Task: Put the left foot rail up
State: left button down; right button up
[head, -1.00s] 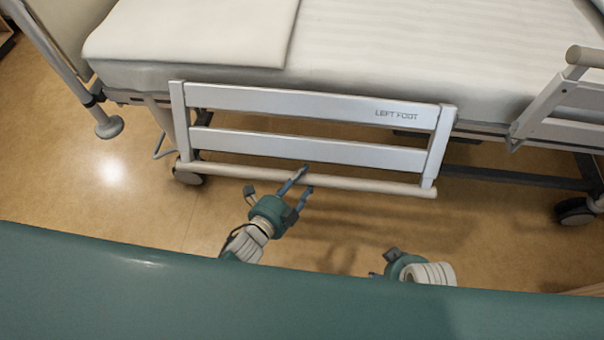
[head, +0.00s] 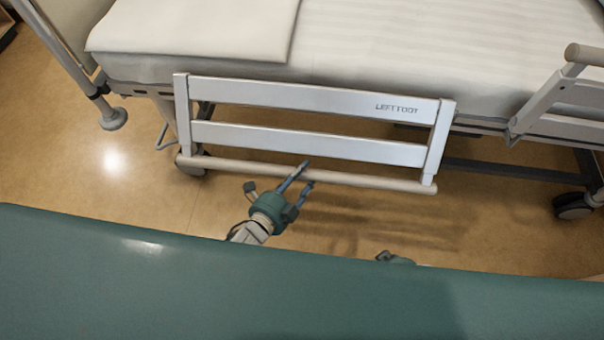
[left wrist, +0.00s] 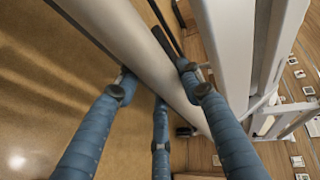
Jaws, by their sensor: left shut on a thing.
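The left foot rail (head: 290,135) is a pale frame with two slats, marked "LEFT FOOT", and a beige round bar (head: 360,181) along its lower edge. It hangs at the bed's side, below the mattress. My left gripper (head: 307,173) is shut on that bar near its middle. In the left wrist view the blue fingers (left wrist: 155,80) lie on either side of the bar (left wrist: 165,60). Only a small part of my right gripper (head: 395,258) shows, at the edge of the green surface; its fingers are hidden.
The bed's mattress (head: 400,50) with a folded sheet (head: 195,28) is above the rail. Another rail (head: 570,95) stands at the right. Bed castors (head: 573,205) are below. The floor (head: 500,235) in front is clear.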

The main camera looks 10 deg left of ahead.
pick_arm(q)
jog(key=shift+s+f, duration=0.1)
jog(key=c, duration=1.1)
grip_release()
jog(key=v, duration=1.2)
